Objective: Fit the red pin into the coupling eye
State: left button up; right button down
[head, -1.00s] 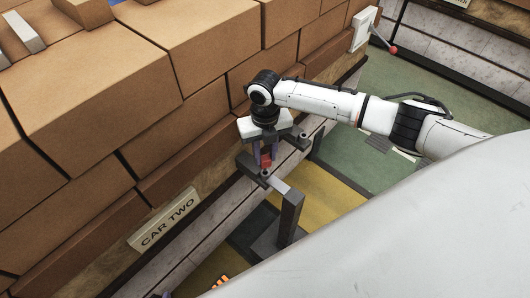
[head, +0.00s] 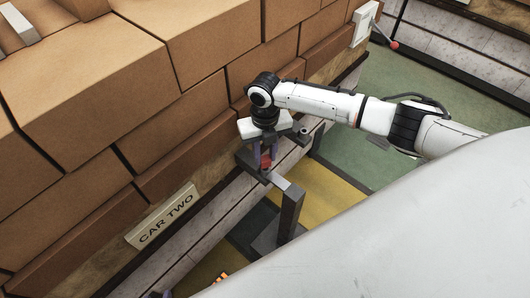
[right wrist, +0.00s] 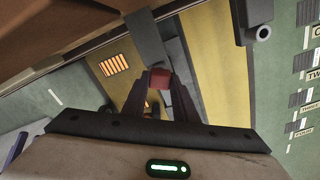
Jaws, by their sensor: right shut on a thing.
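The red pin (head: 265,161) is between the purple fingers of my right gripper (head: 265,150), which is shut on it. It also shows in the right wrist view (right wrist: 160,78) at the fingertips. The grey coupling bar (head: 281,181) reaches from a post to a dark bracket on the car's side. The pin is right at the inner end of this bar, where the eye is hidden behind pin and fingers; I cannot tell whether it is inside the eye. A small purple piece (head: 161,295) at the bottom edge looks like part of my left gripper; its jaws are cut off.
A wall of large brown blocks (head: 100,80) rises on the left, above the "CAR TWO" sign (head: 162,217). A second bracket with a round socket (head: 304,130) stands right of my gripper. Green and yellow floor lies open beyond.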

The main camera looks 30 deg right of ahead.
jog(key=shift+f+b, duration=0.45)
jog(key=shift+f, duration=0.4)
jog(key=c, duration=1.3)
grip_release()
jog(key=shift+c, duration=0.2)
jog(key=shift+o, duration=0.4)
jog(key=o, duration=0.3)
